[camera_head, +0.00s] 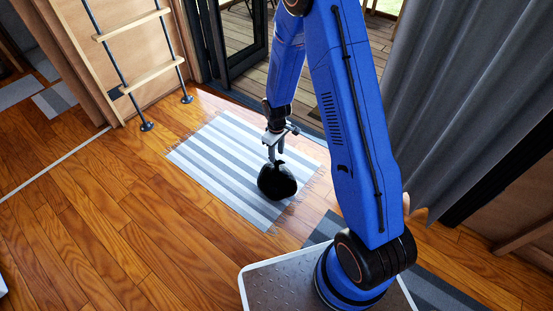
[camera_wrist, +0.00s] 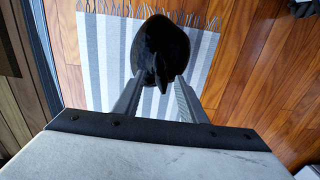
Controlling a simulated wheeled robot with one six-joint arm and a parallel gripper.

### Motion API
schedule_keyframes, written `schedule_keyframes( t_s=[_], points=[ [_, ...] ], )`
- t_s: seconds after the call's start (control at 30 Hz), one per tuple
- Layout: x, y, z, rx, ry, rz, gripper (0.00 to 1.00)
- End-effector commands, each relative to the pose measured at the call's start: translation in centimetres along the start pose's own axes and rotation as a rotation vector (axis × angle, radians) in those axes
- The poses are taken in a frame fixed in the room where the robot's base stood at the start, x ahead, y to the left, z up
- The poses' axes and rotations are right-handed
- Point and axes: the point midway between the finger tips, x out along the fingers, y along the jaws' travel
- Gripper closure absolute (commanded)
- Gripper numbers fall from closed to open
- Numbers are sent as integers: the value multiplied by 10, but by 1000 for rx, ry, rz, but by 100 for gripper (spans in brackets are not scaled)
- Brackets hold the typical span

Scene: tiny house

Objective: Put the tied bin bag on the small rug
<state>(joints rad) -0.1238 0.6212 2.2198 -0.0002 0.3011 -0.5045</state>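The black tied bin bag (camera_head: 277,183) is on the grey and white striped small rug (camera_head: 207,163), near the rug's right side; I cannot tell for sure whether it rests fully on it. My gripper (camera_head: 274,155) points down just above the bag, at its tied top. In the wrist view the bag (camera_wrist: 160,50) shows beyond my fingertips (camera_wrist: 159,78), over the striped rug (camera_wrist: 99,60). The fingers are apart, with the bag's narrow neck between them and striped rug showing beside the neck. The bag's underside is hidden.
A ladder (camera_head: 140,62) stands against the wall at the upper left. Beyond the rug is a glass door (camera_head: 237,35) to a deck. A grey curtain (camera_head: 455,100) hangs at the right. A dark striped mat (camera_head: 437,290) lies beside my base. The wooden floor (camera_head: 100,225) at left is clear.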

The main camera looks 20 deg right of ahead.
Motion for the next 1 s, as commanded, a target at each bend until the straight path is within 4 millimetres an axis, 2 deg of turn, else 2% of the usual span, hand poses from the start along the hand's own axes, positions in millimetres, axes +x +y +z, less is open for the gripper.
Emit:
schedule_keyframes(
  t_s=[0.1,0.3,0.73,0.87,1.0],
  points=[
    [-20,0,-1,0,3,2,62],
    [-47,0,-1,0,2,1,62],
    [-70,0,1,8,6,3,62],
    [-99,1,6,33,26,14,62],
    [-144,-1,20,79,53,28,62]
  ],
)
